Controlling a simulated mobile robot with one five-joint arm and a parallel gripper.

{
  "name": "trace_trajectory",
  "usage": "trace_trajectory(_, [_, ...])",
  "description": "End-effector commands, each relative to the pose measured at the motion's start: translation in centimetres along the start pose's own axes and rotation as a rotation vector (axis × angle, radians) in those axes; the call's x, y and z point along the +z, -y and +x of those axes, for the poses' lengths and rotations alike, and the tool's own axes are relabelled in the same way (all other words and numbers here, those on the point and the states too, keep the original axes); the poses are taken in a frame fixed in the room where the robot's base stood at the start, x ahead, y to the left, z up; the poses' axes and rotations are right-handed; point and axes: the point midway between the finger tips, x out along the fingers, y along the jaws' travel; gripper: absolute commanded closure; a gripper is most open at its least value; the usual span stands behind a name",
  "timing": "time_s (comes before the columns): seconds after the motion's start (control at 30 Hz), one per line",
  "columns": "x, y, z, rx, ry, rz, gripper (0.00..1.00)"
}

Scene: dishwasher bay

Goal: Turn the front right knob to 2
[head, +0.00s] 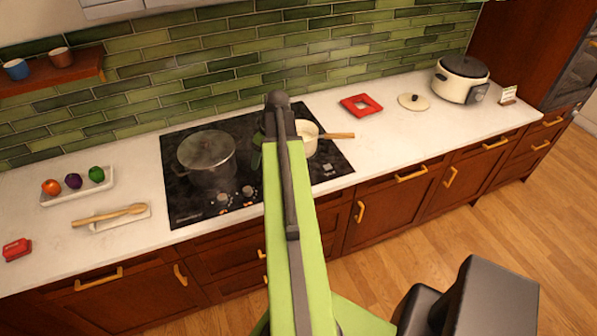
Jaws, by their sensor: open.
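The black cooktop (180,150) is set in the white counter. Two knobs show on its front part, a left one (221,197) and one to its right (248,191). My green arm crosses the cooktop just right of them and hides the strip behind it. Any further knob there is hidden, so I cannot tell the front right knob or its setting.
A lidded glass pot (206,152) stands on the left of the cooktop, a cream pan (307,135) on the right, its wooden handle pointing right. A red trivet (361,105), a loose lid (413,101) and a cooker (461,80) stand farther right. A spoon (108,215) lies left.

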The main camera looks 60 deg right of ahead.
Motion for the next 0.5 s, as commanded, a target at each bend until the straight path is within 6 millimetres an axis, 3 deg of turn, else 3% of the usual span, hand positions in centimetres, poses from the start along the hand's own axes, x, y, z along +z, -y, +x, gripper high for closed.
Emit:
trace_trajectory(0.03, [3.3, -3.6, -1.4, 0.013, -0.027, 0.004, 0.44])
trace_trajectory(0.1, [7.1, -6.8, -3.1, 0.03, -0.058, -0.014, 0.44])
trace_trajectory(0.2, [11.3, -9.8, -4.8, 0.053, -0.09, -0.034, 0.44])
trace_trajectory(0.33, [14.0, -11.3, -5.9, 0.07, -0.107, -0.052, 0.44])
trace_trajectory(0.5, [14.3, -11.5, -5.9, 0.073, -0.11, -0.056, 0.44])
